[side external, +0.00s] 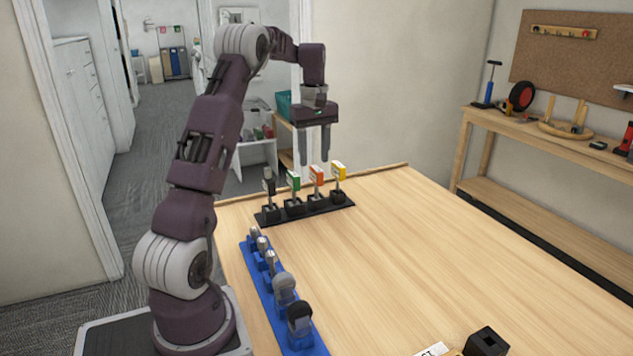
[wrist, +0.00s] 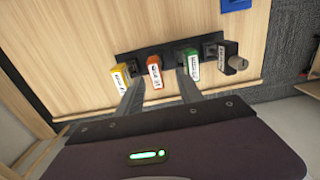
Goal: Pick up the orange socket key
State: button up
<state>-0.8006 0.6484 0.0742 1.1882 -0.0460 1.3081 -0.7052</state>
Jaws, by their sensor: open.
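The orange socket key (side external: 317,176) stands upright in a black rack, between the green key (side external: 294,181) and the yellow key (side external: 339,170). My gripper (side external: 314,160) points down with its fingers apart, close above the orange key in the side view. In the wrist view the orange key (wrist: 154,71) shows between my two fingers, its white label visible. One finger passes near the yellow key (wrist: 120,76), the other overlaps part of the green key (wrist: 191,66). Nothing is held. I cannot tell whether the fingers reach down to the key's head.
The black rack (side external: 268,220) sits near the table's far edge and also holds a dark key (side external: 269,182). A blue rack (side external: 262,285) with several sockets lies nearer my base. A black block (side external: 487,342) is at the front edge. The table's middle is clear.

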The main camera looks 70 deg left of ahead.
aim_at(317, 169)
jog(key=f, duration=0.5)
jog(key=shift+w+a+f, duration=0.15)
jog(key=shift+w+f, duration=0.05)
jog(key=shift+w, duration=0.2)
grip_shut()
jog(key=shift+r, duration=0.1)
dwell(0.8)
